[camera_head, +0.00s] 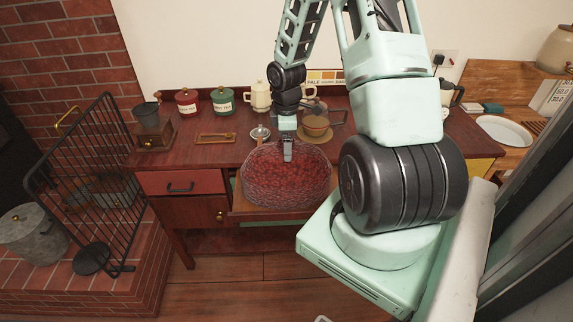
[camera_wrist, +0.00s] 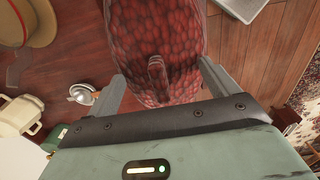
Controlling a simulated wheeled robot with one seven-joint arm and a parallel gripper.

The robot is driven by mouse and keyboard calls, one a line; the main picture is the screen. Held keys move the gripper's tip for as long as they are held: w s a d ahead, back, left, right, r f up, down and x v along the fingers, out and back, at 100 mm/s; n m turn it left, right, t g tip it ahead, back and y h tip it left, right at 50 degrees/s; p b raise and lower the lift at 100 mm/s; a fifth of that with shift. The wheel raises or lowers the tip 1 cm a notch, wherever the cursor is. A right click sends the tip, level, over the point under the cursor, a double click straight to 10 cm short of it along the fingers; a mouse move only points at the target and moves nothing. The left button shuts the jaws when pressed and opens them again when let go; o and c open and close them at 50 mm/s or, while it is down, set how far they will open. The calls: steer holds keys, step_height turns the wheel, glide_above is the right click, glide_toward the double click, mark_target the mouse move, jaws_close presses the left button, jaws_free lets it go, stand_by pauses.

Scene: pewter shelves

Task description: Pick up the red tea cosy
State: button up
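The red tea cosy (camera_head: 285,182), dark red with a knitted, scale-like pattern, is at the front of the dresser, over a pulled-out drawer or board (camera_head: 243,215). It also fills the upper middle of the wrist view (camera_wrist: 160,35), with a small loop or tab (camera_wrist: 157,76) on top. My gripper (camera_head: 287,150) is right at the top of the cosy, pointing down. In the wrist view my gripper (camera_wrist: 161,75) is open, one finger either side of the tab. I cannot tell whether the fingers touch the cosy. Its underside is hidden.
A black fireguard (camera_head: 85,180) stands left. A white plate (camera_head: 505,131) lies right.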

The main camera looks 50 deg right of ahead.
steer(key=shift+s+a, duration=0.1)
steer(key=c, duration=0.9)
